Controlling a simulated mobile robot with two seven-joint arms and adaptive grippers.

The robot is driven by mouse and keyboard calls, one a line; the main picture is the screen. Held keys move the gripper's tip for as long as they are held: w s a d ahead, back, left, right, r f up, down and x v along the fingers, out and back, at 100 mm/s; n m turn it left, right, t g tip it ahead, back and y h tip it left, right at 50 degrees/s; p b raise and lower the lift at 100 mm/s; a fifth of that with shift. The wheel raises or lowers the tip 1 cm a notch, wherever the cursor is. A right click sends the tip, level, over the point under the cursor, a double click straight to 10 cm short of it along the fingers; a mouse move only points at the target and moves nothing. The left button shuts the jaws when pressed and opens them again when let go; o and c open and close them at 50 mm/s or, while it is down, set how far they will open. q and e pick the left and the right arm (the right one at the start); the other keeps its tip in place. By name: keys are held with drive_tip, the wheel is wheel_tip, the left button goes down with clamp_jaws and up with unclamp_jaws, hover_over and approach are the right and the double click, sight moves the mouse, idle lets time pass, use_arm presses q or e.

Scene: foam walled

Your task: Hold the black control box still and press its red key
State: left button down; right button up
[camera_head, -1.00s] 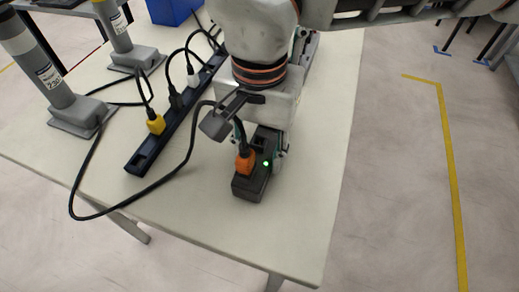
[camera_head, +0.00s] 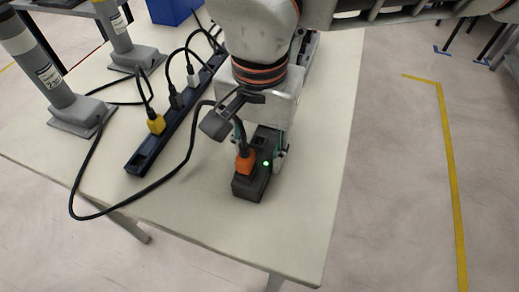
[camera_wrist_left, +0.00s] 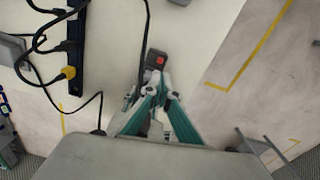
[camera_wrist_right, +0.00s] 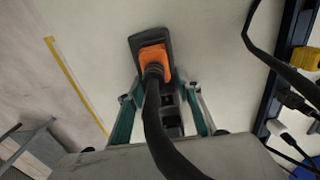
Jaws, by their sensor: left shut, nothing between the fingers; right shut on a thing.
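The black control box (camera_head: 252,186) lies on the table in the head view, with an orange plug (camera_head: 245,162) and a lit green lamp on top. My right gripper (camera_head: 262,150) comes down over its far part and is shut on it, fingers on both sides. The right wrist view shows the box (camera_wrist_right: 151,42), its plug and cable. No red key is distinct there. In the left wrist view, a dark box (camera_wrist_left: 157,53) bears a red key (camera_wrist_left: 160,62); I cannot tell whether it is the same box.
A dark power strip (camera_head: 178,123) with yellow, black and white plugs lies left of the box. A black cable (camera_head: 103,214) loops across the table. Two grey posts (camera_head: 45,75) stand at the left. The table's right edge is near; its front right is bare.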

idle(0.4)
use_arm(q)
drive_tip(key=m+h, duration=0.2)
drive_tip(key=h, duration=0.1)
drive_tip(key=m+h, duration=0.3)
drive_tip(key=r+m+g+h, duration=0.1)
drive_tip(key=m+h, duration=0.2)
drive_tip(key=shift+w+a, duration=0.1)
drive_tip(key=shift+a, duration=0.3)
drive_tip(key=shift+f, duration=0.15)
drive_tip(key=shift+f, duration=4.3)
drive_tip(key=shift+f, duration=0.15)
drive_tip(key=shift+f, duration=0.25)
